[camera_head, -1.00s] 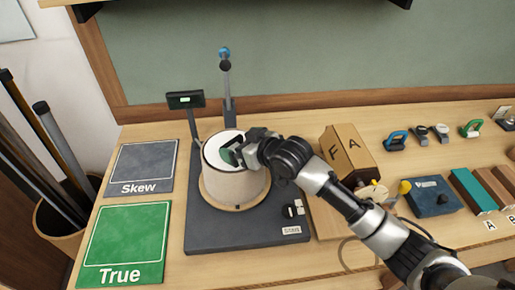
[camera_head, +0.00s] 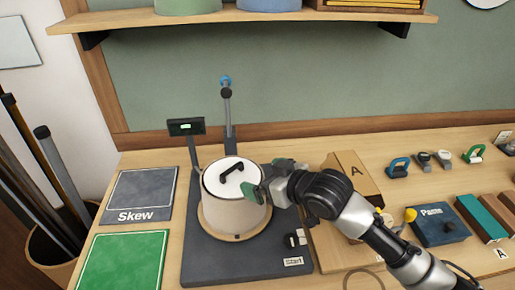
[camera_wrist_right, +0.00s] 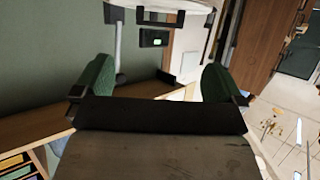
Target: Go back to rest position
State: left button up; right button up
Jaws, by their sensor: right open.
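My right gripper (camera_head: 264,190) comes in from the right in the head view and sits beside the right edge of the white-topped drum (camera_head: 235,215). The black handle (camera_head: 232,170) on the drum's lid is clear of the gripper. In the right wrist view my right gripper (camera_wrist_right: 160,85) shows two green-padded fingers spread apart with nothing between them. The drum stands upright on a round wooden base on a dark stand plate (camera_head: 215,262). My left gripper is not in view.
A Skew mat (camera_head: 140,190) and a green mat (camera_head: 125,262) lie left of the stand. A small display (camera_head: 186,127) and a blue-tipped post (camera_head: 227,105) rise behind the drum. A shelf (camera_head: 250,18) hangs above.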

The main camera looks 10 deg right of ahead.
jog(key=s+d+f+m+g+h, duration=0.2)
jog(key=s+d+f+h, duration=0.15)
jog(key=s+f, duration=0.45)
jog(key=s+d+f+m+g+h, duration=0.25)
jog(key=s+d+f, duration=0.2)
jog(key=s, duration=0.65)
jog(key=s+d+f+m+g+h, duration=0.25)
jog(key=s+d+f, duration=0.25)
jog(key=s, duration=0.5)
notch_tip(320, 180, down, 28)
jog(key=n+g+b, duration=0.1)
jog(key=s+d+f+g+b, duration=0.1)
jog(key=s+d+f, duration=0.2)
jog(key=s+f, duration=1.3)
jog(key=shift+f, duration=0.25)
